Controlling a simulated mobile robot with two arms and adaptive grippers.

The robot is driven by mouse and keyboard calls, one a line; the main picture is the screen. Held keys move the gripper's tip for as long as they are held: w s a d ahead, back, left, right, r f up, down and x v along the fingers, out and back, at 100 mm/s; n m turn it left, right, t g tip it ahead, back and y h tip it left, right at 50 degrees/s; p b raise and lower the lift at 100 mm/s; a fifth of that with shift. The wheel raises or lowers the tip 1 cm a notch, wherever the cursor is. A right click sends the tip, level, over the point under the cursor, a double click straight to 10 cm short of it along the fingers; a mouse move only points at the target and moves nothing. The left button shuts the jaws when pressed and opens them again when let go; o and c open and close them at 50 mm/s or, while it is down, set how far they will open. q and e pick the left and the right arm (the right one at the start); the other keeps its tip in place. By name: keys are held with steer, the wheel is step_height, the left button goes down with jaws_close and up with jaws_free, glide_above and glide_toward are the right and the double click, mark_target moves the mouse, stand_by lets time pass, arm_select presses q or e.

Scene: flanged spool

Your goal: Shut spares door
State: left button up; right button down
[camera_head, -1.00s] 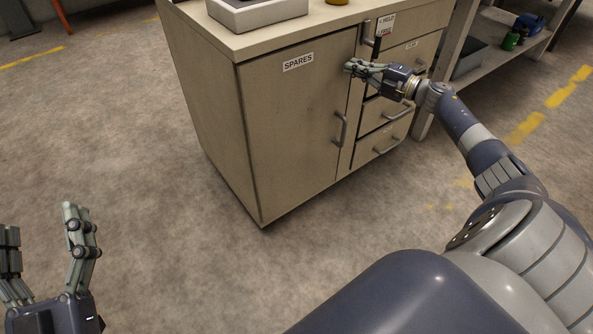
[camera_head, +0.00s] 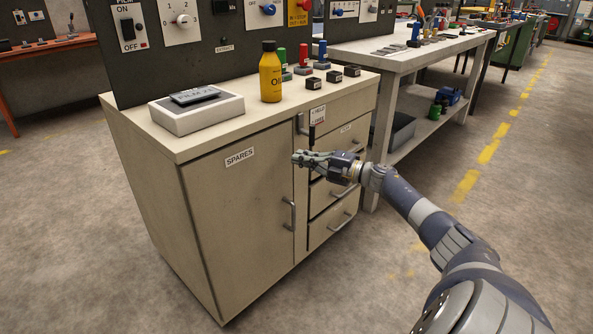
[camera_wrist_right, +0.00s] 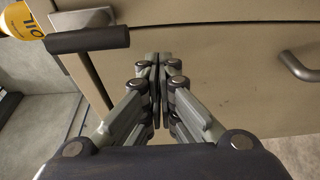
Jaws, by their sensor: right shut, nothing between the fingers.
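The spares door (camera_head: 238,215) is the beige front panel labelled SPARES on the left of the cabinet. It looks flush with the cabinet front, and its grey bar handle (camera_head: 289,215) is near its right edge. My right gripper (camera_head: 298,158) is shut and empty, in front of the cabinet near the door's upper right edge and the drawers, above the door handle. In the right wrist view its fingers (camera_wrist_right: 157,62) meet in front of a beige panel. Whether they touch it I cannot tell. My left gripper is out of view.
Several drawers (camera_head: 333,212) are right of the door. A workbench (camera_head: 400,52) stands behind on the right. The floor in front is clear.

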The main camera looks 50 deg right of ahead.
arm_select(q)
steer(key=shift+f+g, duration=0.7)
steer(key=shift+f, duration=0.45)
arm_select(e)
steer(key=s+d, duration=0.7)
steer(key=s, duration=0.1)
